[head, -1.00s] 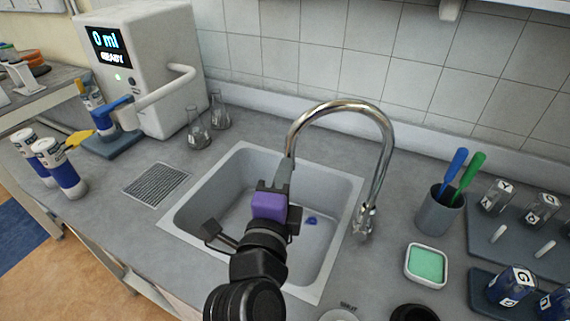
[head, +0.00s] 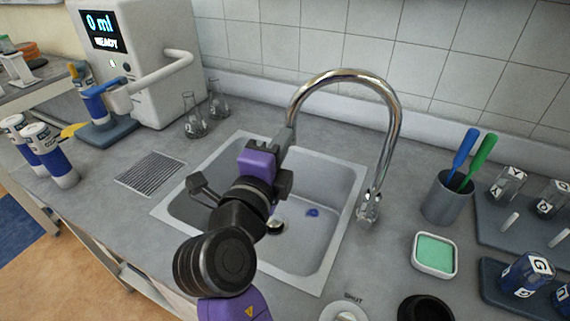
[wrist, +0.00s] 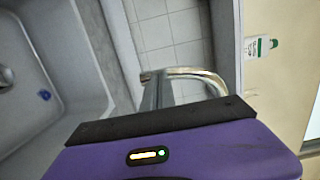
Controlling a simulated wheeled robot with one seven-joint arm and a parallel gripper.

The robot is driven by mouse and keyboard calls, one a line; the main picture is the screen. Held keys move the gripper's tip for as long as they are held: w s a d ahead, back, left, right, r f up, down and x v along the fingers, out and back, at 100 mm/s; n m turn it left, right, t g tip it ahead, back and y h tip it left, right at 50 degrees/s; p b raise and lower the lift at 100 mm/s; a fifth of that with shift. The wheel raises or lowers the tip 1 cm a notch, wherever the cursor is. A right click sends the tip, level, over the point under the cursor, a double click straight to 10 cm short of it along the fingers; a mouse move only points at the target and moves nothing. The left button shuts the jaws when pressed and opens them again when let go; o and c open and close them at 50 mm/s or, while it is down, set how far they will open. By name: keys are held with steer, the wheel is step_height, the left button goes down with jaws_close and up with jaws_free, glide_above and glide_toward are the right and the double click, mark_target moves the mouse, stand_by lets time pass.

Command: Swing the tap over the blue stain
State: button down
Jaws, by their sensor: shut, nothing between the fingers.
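The chrome tap (head: 345,75) arches up from its base at the right of the sink (head: 335,240), with its spout end over the left back part of the sink. The blue stain (head: 312,212) lies on the sink floor, below and to the right of the spout end in the head view. It also shows in the wrist view (wrist: 45,95). My gripper (head: 286,134) is shut and empty, with its fingertips close by the spout end. I cannot tell whether they touch. The tap's curved tube (wrist: 195,73) shows just past the fingers (wrist: 158,92) in the wrist view.
A cup with blue and green pens (head: 445,198) and a green sponge dish (head: 435,255) stand right of the tap. Glass flasks (head: 195,122) and a white dispenser (head: 145,65) stand at the back left. A tiled wall (head: 300,40) rises behind.

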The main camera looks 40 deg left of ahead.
steer(key=w+a+m+t+h+b, duration=0.1)
steer(key=w+a+m+h+b, duration=0.2)
steer(key=w+b, duration=1.2)
steer(key=shift+w+a+h+b, duration=0.4)
steer(key=shift+a+h+b, duration=0.85)
steer(key=shift+b, duration=0.5)
steer(key=shift+a, duration=0.1)
steer(key=shift+s+f, duration=0.1)
